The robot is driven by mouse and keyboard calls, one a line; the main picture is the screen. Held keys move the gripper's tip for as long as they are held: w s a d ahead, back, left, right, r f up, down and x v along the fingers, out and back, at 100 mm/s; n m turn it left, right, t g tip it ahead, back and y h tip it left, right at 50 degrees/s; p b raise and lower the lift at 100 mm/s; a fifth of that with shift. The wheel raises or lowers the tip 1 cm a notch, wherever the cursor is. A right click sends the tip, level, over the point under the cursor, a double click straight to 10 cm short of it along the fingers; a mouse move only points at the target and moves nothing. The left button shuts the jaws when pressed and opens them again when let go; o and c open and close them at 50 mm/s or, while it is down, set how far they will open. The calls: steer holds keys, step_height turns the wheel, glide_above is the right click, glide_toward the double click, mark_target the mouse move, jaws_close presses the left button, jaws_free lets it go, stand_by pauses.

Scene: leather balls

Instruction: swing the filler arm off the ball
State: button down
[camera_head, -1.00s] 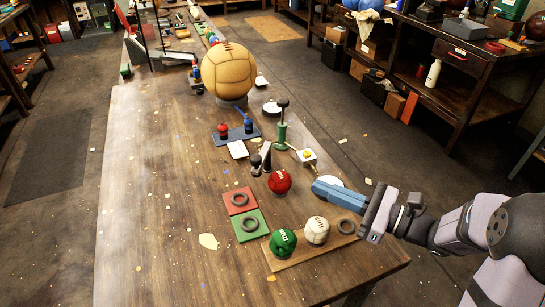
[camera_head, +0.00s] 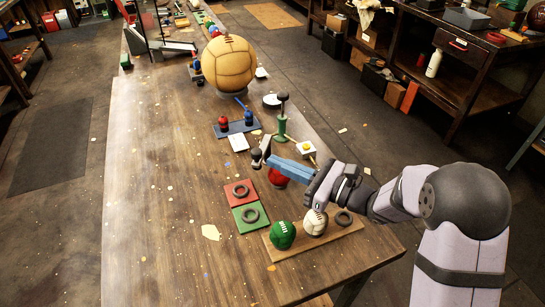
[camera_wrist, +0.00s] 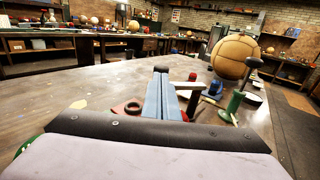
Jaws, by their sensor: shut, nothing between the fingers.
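The red ball (camera_head: 277,179) sits on the table, partly hidden behind my gripper's fingers. The small filler fixture (camera_head: 257,155), with a black knob and a pale arm (camera_head: 266,145), stands just behind and left of the ball. My gripper (camera_head: 268,160) has its blue fingers shut and empty, their tips close to the fixture; I cannot tell whether they touch it. In the wrist view my gripper (camera_wrist: 160,72) points forward, and a pale bar (camera_wrist: 186,86) crosses just right of the tips. How the arm lies over the ball is hidden.
A green pump (camera_head: 281,128) and a white box with a yellow button (camera_head: 306,149) stand behind. Green (camera_head: 283,235) and white (camera_head: 315,222) balls sit on a wooden board in front. Red (camera_head: 240,191) and green (camera_head: 250,217) pads hold dark rings. The table's left side is mostly clear.

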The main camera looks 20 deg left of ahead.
mark_target(255, 158)
steer(key=shift+w+a, duration=0.15)
steer(key=shift+a, duration=0.95)
steer(key=shift+a, duration=0.15)
steer(key=shift+s+a+f+b, duration=0.1)
steer(key=shift+s+a+b, duration=0.4)
steer(key=shift+a, duration=0.2)
steer(key=a+b, duration=0.5)
steer(key=a, duration=0.2)
steer(key=shift+a, duration=0.35)
steer(key=shift+s, duration=0.1)
stand_by(0.3)
